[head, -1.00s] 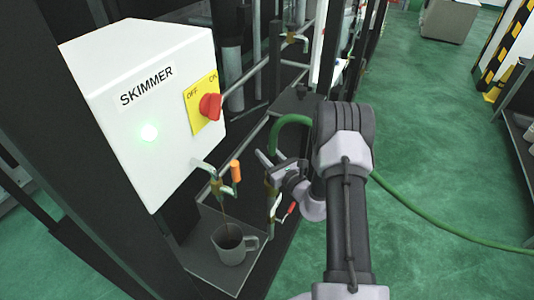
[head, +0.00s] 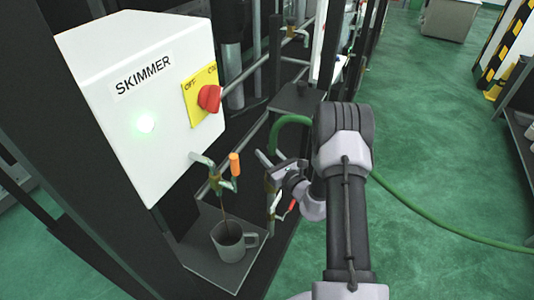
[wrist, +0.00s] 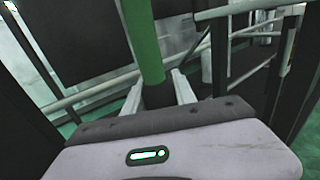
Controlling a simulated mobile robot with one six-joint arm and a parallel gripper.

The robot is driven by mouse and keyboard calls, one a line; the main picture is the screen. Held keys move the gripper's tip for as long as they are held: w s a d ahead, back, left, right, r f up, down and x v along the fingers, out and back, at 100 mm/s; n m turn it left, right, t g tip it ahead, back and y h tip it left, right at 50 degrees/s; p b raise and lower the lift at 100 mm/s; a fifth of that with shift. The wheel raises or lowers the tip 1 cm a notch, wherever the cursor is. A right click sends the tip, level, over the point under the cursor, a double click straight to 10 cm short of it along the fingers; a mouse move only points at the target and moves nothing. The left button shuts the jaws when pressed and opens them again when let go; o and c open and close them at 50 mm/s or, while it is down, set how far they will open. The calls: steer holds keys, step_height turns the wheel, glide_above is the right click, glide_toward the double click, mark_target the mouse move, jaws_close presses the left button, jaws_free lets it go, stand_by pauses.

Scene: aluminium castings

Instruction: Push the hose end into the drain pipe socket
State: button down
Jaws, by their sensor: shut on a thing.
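The green hose (head: 290,121) arches from behind my arm toward my gripper (head: 270,168). In the wrist view the green hose (wrist: 143,40) runs down between the two fingers of my gripper (wrist: 159,90), which are shut on it near a dark section. The hose tip is hidden behind the gripper body. In the head view a thin upright pipe with a brass-coloured fitting (head: 271,188) stands just below my gripper, near a small red handle. I cannot tell whether this is the drain pipe socket, or whether the hose touches it.
A white SKIMMER box (head: 145,95) with a red knob and lit green lamp stands at left. Below it, a tap with an orange handle (head: 235,166) hangs over a grey mug (head: 229,240) on a dark tray. Pipes and dark frame posts crowd the gripper. Green floor lies open at right.

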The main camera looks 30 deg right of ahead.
steer(key=shift+f, duration=0.2)
steer(key=c, duration=0.9)
jaws_free()
steer(key=s+p, duration=0.1)
steer(key=s, duration=0.4)
steer(key=s+d+p, duration=0.1)
steer(key=s, duration=0.5)
steer(key=s+d+p, duration=0.1)
steer(key=s, duration=0.5)
steer(key=shift+s+d+p, duration=0.2)
steer(key=shift+p, duration=0.1)
